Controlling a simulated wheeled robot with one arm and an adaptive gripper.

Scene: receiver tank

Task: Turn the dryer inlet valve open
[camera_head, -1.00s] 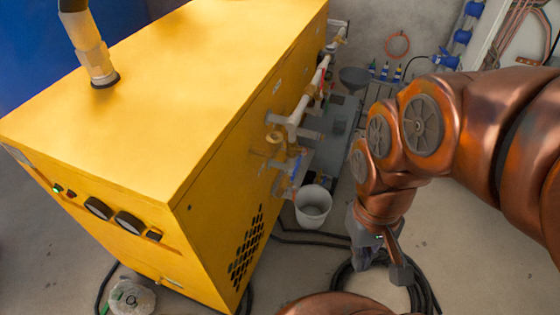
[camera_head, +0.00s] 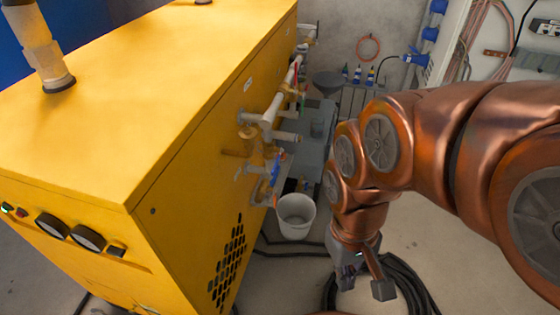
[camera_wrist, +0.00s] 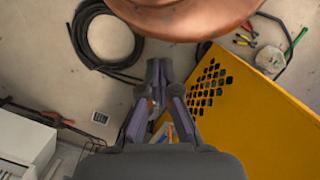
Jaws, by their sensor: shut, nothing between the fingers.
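The yellow dryer cabinet (camera_head: 150,100) fills the left of the head view. Pipes and valves run along its right side. A blue valve handle (camera_head: 275,170) sits low at the near end of this pipework, and a red handle (camera_head: 296,72) is farther back. I cannot tell which one is the dryer inlet valve. My gripper (camera_wrist: 158,70) is shut and empty in the wrist view. In the head view it hangs low at the end of my arm, right of the cabinet and apart from the valves; its fingertips are unclear there.
A white bucket (camera_head: 296,218) stands on the floor below the valves. A black hose coil (camera_head: 400,285) lies on the floor near my gripper. Several small bottles (camera_head: 357,75) stand by the back wall. Hand tools (camera_wrist: 243,36) lie on the floor in the wrist view.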

